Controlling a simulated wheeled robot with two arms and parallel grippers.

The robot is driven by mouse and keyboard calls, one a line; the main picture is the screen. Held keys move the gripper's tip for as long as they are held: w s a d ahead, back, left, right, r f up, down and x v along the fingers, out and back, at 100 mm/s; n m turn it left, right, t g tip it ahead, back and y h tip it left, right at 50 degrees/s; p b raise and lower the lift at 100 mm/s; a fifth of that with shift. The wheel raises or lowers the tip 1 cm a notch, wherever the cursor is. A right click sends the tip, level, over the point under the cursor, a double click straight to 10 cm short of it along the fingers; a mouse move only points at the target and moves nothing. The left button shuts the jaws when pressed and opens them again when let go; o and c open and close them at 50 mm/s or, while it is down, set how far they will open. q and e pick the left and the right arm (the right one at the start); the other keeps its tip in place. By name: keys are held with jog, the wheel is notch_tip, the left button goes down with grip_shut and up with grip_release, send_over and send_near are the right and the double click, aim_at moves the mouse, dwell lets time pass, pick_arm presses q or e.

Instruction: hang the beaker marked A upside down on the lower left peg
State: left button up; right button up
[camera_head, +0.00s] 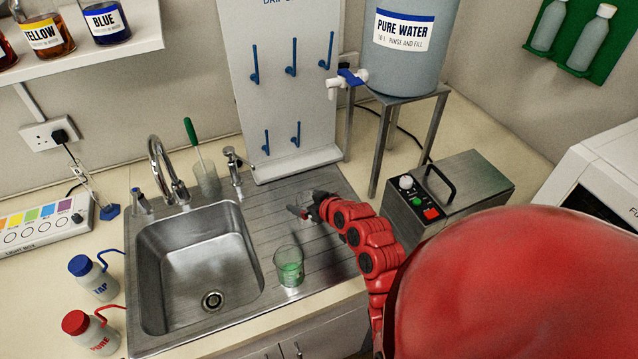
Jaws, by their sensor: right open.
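A clear glass beaker (289,265) with a greenish tint stands upright on the ribbed steel drainboard, right of the sink bowl. No letter A can be read on it from here. The pale drip board (285,100) stands upright at the back of the drainboard and carries blue pegs in two rows. The lower left peg (266,142) is bare. My right gripper (305,208) is open over the drainboard, behind the beaker and below the board. A faint clear shape shows around its fingertips; I cannot tell what it is. My left gripper is out of view.
The sink (200,260) with its tall faucet (165,165) lies to the left. A glass holding a green-handled brush (205,178) stands behind it. A steel stand with a water tank (412,45) and a grey control box (447,190) stand to the right. Bottles stand at left front.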

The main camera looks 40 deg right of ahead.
jog(key=b+v, duration=0.2)
jog(key=v, duration=0.8)
jog(key=shift+s+r, duration=0.15)
jog(key=shift+s, duration=0.05)
